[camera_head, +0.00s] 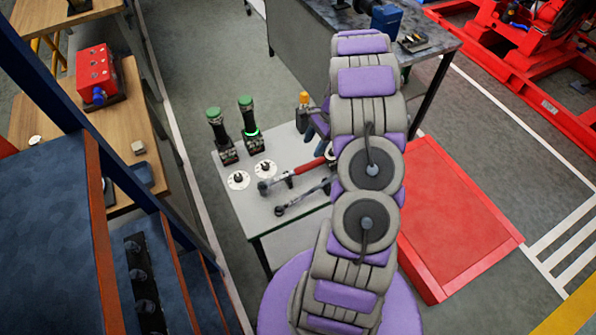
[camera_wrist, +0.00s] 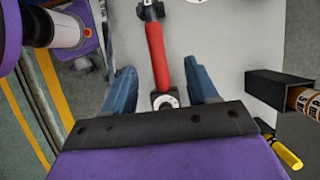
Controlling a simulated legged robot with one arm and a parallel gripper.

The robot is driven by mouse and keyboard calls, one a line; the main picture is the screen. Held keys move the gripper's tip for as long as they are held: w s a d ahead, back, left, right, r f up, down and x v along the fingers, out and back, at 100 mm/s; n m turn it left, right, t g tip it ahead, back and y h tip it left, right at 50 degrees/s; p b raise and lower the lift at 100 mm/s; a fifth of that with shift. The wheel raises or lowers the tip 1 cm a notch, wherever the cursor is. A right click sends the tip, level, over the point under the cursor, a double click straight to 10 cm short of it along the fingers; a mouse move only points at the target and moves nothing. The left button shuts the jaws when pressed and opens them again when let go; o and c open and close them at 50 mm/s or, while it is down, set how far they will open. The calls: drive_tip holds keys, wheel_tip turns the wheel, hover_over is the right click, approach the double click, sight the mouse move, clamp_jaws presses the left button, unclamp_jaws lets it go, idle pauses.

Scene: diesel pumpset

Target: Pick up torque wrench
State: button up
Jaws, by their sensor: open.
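The torque wrench, with a red handle (camera_head: 308,167) and a dark metal head, lies on the light grey table (camera_head: 240,205), partly hidden behind my arm in the head view. In the wrist view, its red handle (camera_wrist: 157,58) runs up and down the picture between my fingers, with a round dark and white end near the gripper base. My gripper (camera_wrist: 160,84) is open, with one blue finger on each side of the handle and a visible gap on both sides. How high the fingers are above the table is hard to tell.
A second, dark wrench (camera_head: 303,197) lies beside the red-handled one. Two green-topped tools (camera_head: 218,132) and white discs (camera_head: 238,180) are on the table's left. A black square holder (camera_wrist: 280,90) and a yellow-handled tool (camera_wrist: 285,153) are right in the wrist view. A red platform (camera_head: 455,225) lies right.

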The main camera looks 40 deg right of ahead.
sight(302, 165)
drive_tip(key=x, duration=0.6)
drive_tip(key=b+x, duration=0.1)
drive_tip(key=x, duration=0.2)
drive_tip(key=shift+a, duration=0.3)
drive_tip(key=shift+f, duration=0.35)
drive_tip(key=x, duration=0.2)
drive_tip(key=a+b+x, duration=0.1)
drive_tip(key=x, duration=0.2)
drive_tip(key=shift+s+r, duration=0.15)
drive_tip(key=shift+r, duration=0.05)
drive_tip(key=shift+d, duration=0.15)
drive_tip(key=shift+d, duration=0.1)
drive_tip(key=c, duration=0.3)
clamp_jaws()
